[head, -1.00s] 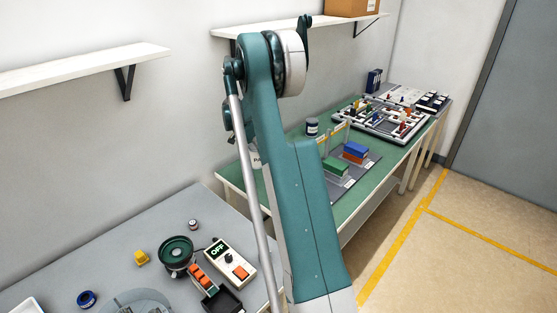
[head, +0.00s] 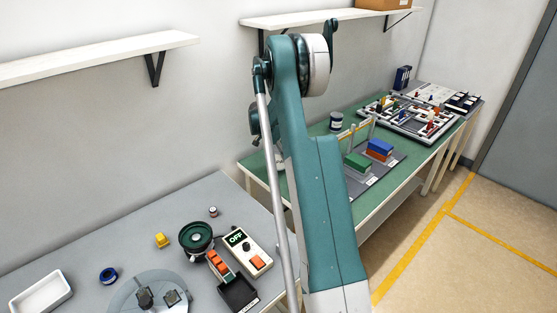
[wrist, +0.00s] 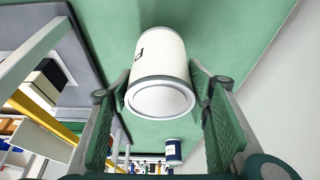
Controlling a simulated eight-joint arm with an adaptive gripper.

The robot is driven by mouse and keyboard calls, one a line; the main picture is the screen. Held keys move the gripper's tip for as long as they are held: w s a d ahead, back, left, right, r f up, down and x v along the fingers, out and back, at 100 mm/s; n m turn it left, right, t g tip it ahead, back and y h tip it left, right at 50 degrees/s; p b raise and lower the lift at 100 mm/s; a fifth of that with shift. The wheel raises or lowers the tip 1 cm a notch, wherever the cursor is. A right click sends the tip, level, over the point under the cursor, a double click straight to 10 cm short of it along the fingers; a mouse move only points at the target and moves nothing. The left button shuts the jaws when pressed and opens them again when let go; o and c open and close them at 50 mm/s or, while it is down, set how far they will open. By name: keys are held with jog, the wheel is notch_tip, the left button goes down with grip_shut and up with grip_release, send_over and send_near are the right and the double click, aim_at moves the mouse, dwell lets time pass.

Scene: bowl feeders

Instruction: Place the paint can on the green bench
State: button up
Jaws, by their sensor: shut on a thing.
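The white paint can (wrist: 160,62), with grey rims and black lettering, is between the two fingers of my gripper (wrist: 163,92) in the wrist view. The fingers are shut on its sides. The green bench (wrist: 215,28) shows behind the can; whether the can touches it I cannot tell.
A dark blue and white can (head: 336,121) stands on the bench. Right of my arm are a green block (head: 357,161), a blue and orange block (head: 379,149) and a yellow bar on posts. A maze-like board (head: 411,119) fills the far end. A shelf (head: 330,18) hangs above.

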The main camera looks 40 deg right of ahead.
jog(key=shift+f, duration=1.65)
jog(key=shift+f, duration=0.15)
jog(key=o, duration=1.2)
jog(key=v, duration=1.2)
jog(key=shift+p, duration=0.3)
